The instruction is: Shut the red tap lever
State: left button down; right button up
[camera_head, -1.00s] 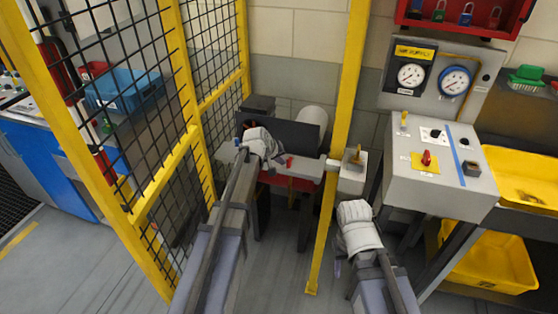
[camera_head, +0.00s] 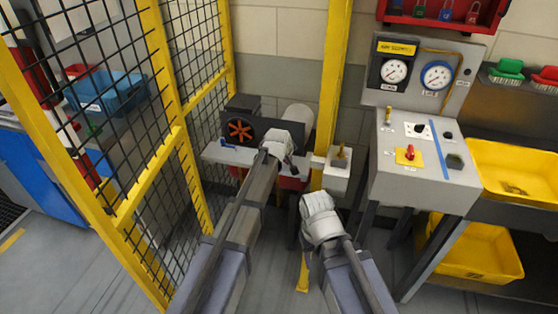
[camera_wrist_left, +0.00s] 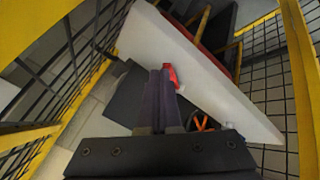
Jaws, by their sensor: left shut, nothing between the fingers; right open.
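In the left wrist view, the red lever (camera_wrist_left: 172,75) sits on the pale face of the conveyor's side beam (camera_wrist_left: 215,85). My left gripper (camera_wrist_left: 160,72) is shut and empty, its fingertips close beside the lever. Whether they touch it I cannot tell. In the head view, my left gripper (camera_head: 288,158) is over the right part of the pale beam (camera_head: 235,154) and hides the red lever. My right gripper (camera_head: 308,245) is open and empty, lower and to the right, by the yellow post; its fingers hardly show.
A blue lever (camera_head: 228,143) and an orange handwheel (camera_head: 240,130) are left of my left gripper. A mesh fence (camera_head: 165,100) closes the left side.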

pick_arm(q)
jog(key=shift+w+d, duration=1.35)
jog(key=shift+w, duration=0.05)
jog(key=shift+a, duration=0.15)
dwell(0.5)
jog(key=shift+w+a, duration=0.4)
jog(key=shift+a, duration=0.2)
pick_arm(e)
jog(key=shift+d, duration=0.15)
pick_arm(q)
jog(key=shift+a, duration=0.1)
jog(key=s, duration=0.3)
jog(key=shift+s, duration=0.4)
jog(key=s+d+r+p, duration=0.4)
jog(key=s+r+p, duration=0.1)
jog(key=r+p, duration=0.3)
jog(key=shift+s+d, duration=0.15)
jog(key=shift+s, duration=0.15)
pick_arm(e)
notch_tip(320, 180, up, 8)
jog(key=d, duration=0.1)
jog(key=shift+s, duration=0.3)
